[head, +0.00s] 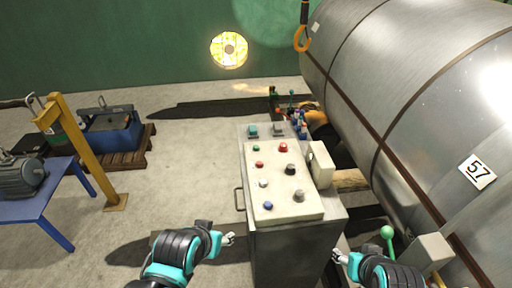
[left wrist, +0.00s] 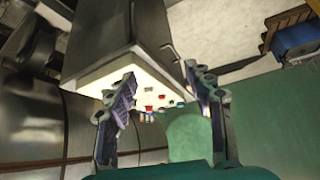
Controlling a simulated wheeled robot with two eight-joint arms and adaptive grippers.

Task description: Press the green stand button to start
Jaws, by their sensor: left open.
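The green button (head: 256,149) is a small cap at the far left corner of the pale control panel (head: 279,211) on top of a grey metal stand (head: 287,250). My left gripper (head: 229,238) is low and left of the stand, apart from the panel and well nearer than the green button. In the left wrist view its two fingers (left wrist: 163,98) are spread with nothing held. The panel (left wrist: 100,83) shows between and behind them, with tiny coloured buttons too small to tell apart surely. My right gripper (head: 340,256) is right of the stand's near side; its jaws are too small to read.
The panel also carries a larger red button (head: 283,147), a small red one (head: 259,164), a black knob (head: 290,169) and a blue button (head: 267,205). A side handle (head: 239,199) sticks out left. A large metal tank (head: 410,90) stands right.

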